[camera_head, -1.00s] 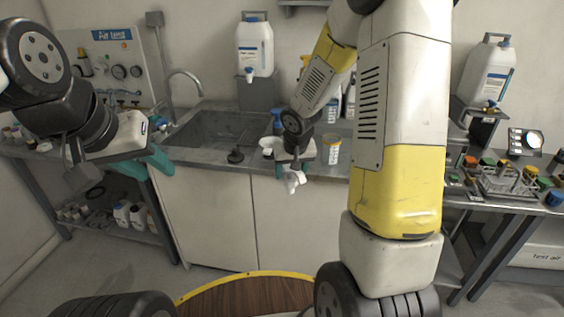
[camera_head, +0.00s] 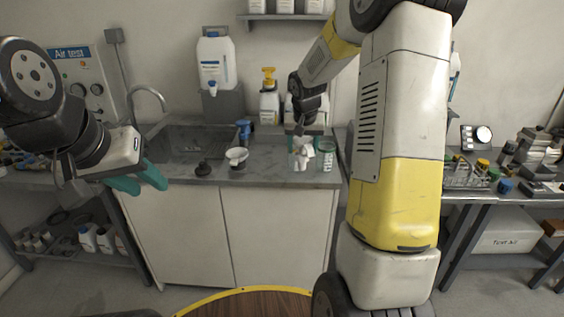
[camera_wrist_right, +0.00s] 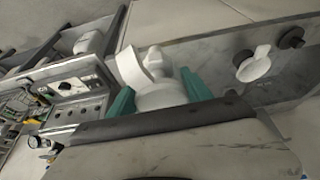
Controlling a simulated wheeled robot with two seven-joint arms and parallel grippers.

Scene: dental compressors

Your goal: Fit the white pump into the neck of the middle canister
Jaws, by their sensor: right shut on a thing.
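The white pump (camera_head: 301,154) is held in my right gripper (camera_head: 304,141), above the counter's front right part. In the right wrist view the white pump (camera_wrist_right: 160,88) sits between the two teal fingertips of my right gripper (camera_wrist_right: 160,95). A white canister with a yellow pump (camera_head: 269,106) stands at the back of the counter, left of my right gripper. Another white canister (camera_head: 291,110) beside it is mostly hidden behind my arm. I cannot tell which canister is the middle one. My left gripper (camera_head: 138,180) is empty, its teal fingers apart, left of the sink front.
A clear jar (camera_head: 326,156) stands close right of the pump. A white cup (camera_head: 237,158), a black knob (camera_head: 203,168) and a blue-topped item (camera_head: 244,131) are to the left. A large jug (camera_head: 215,62) stands on a block behind the sink (camera_head: 190,143).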

